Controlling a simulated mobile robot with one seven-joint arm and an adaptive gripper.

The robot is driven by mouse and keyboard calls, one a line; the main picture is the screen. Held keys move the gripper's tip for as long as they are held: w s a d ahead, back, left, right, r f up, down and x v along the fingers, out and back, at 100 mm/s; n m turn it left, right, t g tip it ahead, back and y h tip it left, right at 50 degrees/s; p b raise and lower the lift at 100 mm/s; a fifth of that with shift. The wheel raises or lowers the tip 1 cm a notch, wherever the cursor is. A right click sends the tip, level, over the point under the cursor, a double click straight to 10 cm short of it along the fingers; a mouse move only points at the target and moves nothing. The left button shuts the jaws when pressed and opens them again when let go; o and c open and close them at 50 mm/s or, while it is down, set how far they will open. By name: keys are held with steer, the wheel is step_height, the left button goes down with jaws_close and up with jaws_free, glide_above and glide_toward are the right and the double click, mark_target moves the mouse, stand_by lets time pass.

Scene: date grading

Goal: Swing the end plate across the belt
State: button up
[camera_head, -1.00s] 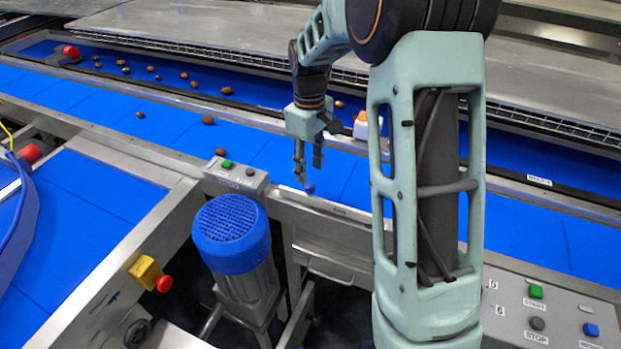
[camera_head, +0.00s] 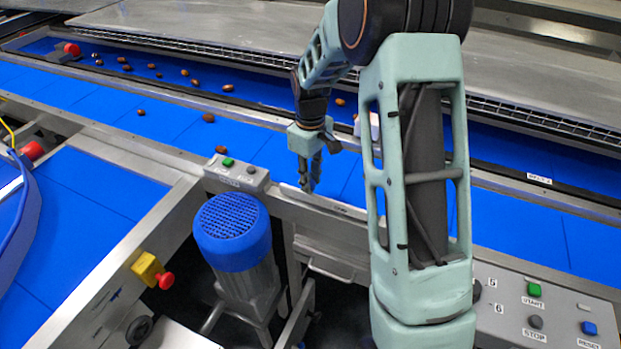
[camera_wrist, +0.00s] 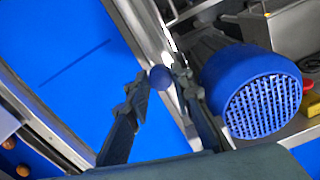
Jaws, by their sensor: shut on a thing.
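The near blue belt (camera_head: 520,228) runs across behind a steel rail. My gripper (camera_head: 307,182) is down at that belt's near edge, right of the small button box. In the wrist view, my gripper (camera_wrist: 161,80) has one finger on each side of a round blue knob (camera_wrist: 160,77) and is shut on it. The knob stands by the steel rail (camera_wrist: 150,35) at the belt's edge. The end plate itself cannot be told apart from the rail, and my fingers cover that spot in the head view.
A blue-capped motor (camera_head: 232,232) stands below the rail, close to my gripper; it also shows in the wrist view (camera_wrist: 255,90). A button box (camera_head: 237,174) sits on the rail. Several dates (camera_head: 208,117) lie on the belts at the left. A START/STOP panel (camera_head: 555,315) is at lower right.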

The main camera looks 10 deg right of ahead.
jaws_close()
steer(key=shift+w+d+m, duration=0.5)
steer(key=shift+w, duration=0.15)
steer(key=w+d+m, duration=0.3)
steer(key=d+m, duration=0.1)
steer(key=shift+w+d+b, duration=0.35)
steer(key=shift+w+b, duration=0.05)
steer(key=d+m, duration=0.1)
steer(key=w+d+m, duration=0.1)
steer(key=d, duration=0.1)
steer(key=d+m, duration=0.1)
steer(key=d, duration=0.1)
steer(key=shift+w+m, duration=0.3)
steer(key=shift+w, duration=0.05)
steer(key=d+m, duration=0.3)
steer(key=d, duration=0.2)
steer(key=shift+d+m, duration=0.25)
steer(key=shift+m, duration=0.15)
steer(key=d+m, duration=0.1)
steer(key=d, duration=0.1)
steer(key=s+d+m, duration=0.1)
steer(key=d+m, duration=0.1)
steer(key=s+d+m+b, duration=0.1)
steer(key=d, duration=0.1)
steer(key=shift+s+d+m, duration=0.55)
steer(key=shift+d+m, duration=0.25)
steer(key=shift+m, duration=0.1)
